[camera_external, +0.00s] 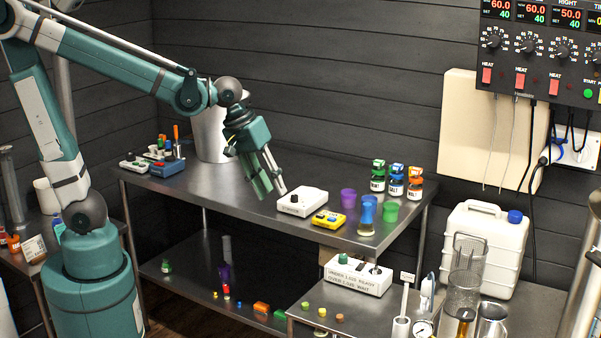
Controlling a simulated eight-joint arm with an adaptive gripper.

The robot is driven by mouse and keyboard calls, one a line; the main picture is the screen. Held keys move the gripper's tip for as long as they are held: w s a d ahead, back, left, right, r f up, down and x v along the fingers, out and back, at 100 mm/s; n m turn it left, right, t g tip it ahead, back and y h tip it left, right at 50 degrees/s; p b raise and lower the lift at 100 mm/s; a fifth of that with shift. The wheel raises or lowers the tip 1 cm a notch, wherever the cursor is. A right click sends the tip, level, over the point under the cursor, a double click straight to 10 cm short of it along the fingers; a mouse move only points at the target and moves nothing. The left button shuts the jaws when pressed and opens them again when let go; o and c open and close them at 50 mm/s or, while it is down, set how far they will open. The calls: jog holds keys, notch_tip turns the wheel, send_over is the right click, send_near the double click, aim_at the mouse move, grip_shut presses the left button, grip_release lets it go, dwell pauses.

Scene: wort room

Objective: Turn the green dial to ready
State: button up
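A white box (357,275) with lettering on its front that seems to include "READY" and "WAIT" stands on the lower bench at the right. A green dial (343,258) sits on its top left and a dark knob or switch on its top right. The dial's pointing direction is too small to tell. My gripper (272,193) hangs over the steel table, up and left of this box and well apart from it. Its fingers point down, look spread, and hold nothing visible. A smaller white box (302,201) is just right of the fingertips.
A yellow device (328,219), purple cup (348,198), blue cup (366,212) and lidded jars (396,180) stand on the steel table (235,190). A white jug (484,245) and mesh cylinder (466,265) stand right of the dial box. Small colored pieces (321,312) lie before it.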

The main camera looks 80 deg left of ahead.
jog(key=w+d+f+n+g+p, duration=0.25)
jog(key=w+n+p, duration=0.35)
jog(key=w, duration=0.6)
jog(key=n+g+p, duration=0.2)
jog(key=n+p, duration=0.1)
jog(key=n, duration=0.5)
send_over(343, 255)
jog(key=shift+d+f, duration=0.15)
jog(key=shift+f, duration=5.1)
jog(key=shift+f, duration=0.15)
jog(key=shift+f+b, duration=0.35)
jog(key=shift+f, duration=3.4)
jog(key=c, duration=0.9)
